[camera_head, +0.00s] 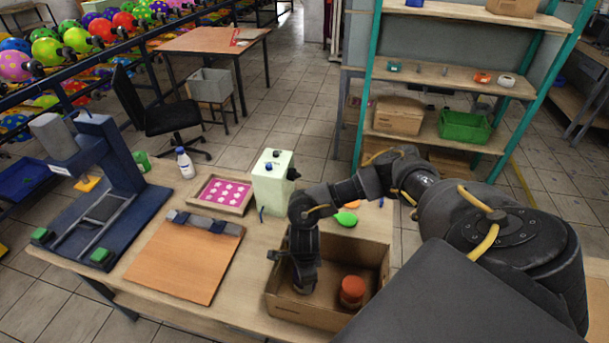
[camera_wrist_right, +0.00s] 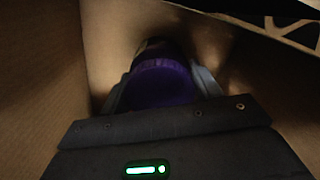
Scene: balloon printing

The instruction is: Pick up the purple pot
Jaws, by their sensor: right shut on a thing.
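The purple pot (camera_wrist_right: 162,80) shows in the right wrist view, low inside the cardboard box (camera_head: 330,319). Its purple lid faces the camera and its body is mostly dark. My right gripper (camera_wrist_right: 163,90) is shut on the pot, with a finger on each side of it. In the head view my right arm reaches down into the left part of the box and hides the purple pot. An orange-red pot (camera_head: 352,289) stands in the same box, to the right of my right gripper. My left gripper is in neither view.
The box walls stand close around my right gripper. On the table are a pale green carton (camera_head: 272,182), a pink patterned tray (camera_head: 222,195), a wooden board (camera_head: 185,258), a white bottle (camera_head: 185,163) and a blue press (camera_head: 105,185). A shelf (camera_head: 455,77) stands behind.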

